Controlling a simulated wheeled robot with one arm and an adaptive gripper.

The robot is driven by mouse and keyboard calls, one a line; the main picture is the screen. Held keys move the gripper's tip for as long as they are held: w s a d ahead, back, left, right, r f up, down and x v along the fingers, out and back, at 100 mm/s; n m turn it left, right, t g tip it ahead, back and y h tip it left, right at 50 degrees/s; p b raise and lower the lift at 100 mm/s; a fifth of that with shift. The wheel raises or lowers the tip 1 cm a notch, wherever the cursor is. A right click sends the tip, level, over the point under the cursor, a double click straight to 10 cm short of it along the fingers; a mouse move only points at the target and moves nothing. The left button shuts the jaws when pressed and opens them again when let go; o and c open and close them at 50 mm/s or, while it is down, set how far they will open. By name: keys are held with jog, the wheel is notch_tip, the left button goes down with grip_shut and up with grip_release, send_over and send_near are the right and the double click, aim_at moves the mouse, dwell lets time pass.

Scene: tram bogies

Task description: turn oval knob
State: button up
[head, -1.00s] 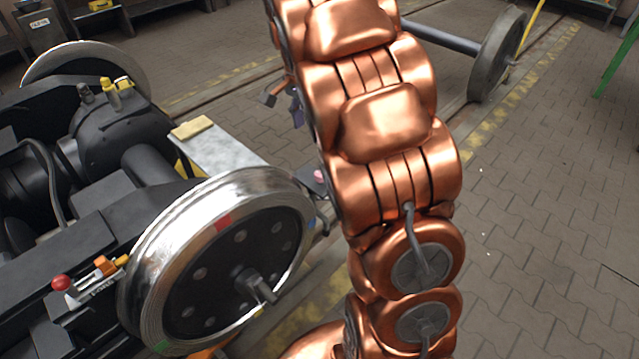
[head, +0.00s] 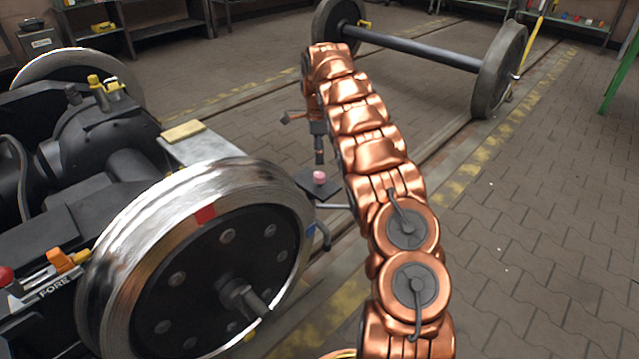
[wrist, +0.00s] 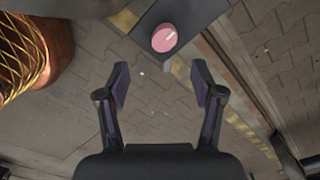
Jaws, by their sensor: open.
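The oval knob (head: 319,177) is pink and sits on a dark flat plate (head: 306,188) beyond the big shiny wheel in the head view. In the wrist view the knob (wrist: 164,38) is near the top middle, with a pale line mark on its face. My gripper (wrist: 161,82) is open and empty, its two dark fingers apart below the knob in the picture. The knob is ahead of the fingertips, not between them. In the head view my gripper shows small and dark just above the knob, and its fingers are hard to make out there.
The shiny wheel (head: 215,255) of a black bogie stands left of my arm. A grey box top (head: 205,148) with a yellow block (head: 183,131) is left of the plate. A loose wheelset (head: 430,48) lies behind. The paved floor at right is clear.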

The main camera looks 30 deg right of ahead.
aim_at(319, 175)
jog(key=shift+w+d+f, duration=0.15)
jog(key=shift+f, duration=0.25)
jog(key=shift+w+d+f, duration=0.1)
jog(key=shift+f, duration=0.25)
jog(key=shift+f+b, duration=1.45)
jog(key=shift+f, duration=2.3)
jog(key=c, duration=1.1)
jog(key=shift+c, duration=0.2)
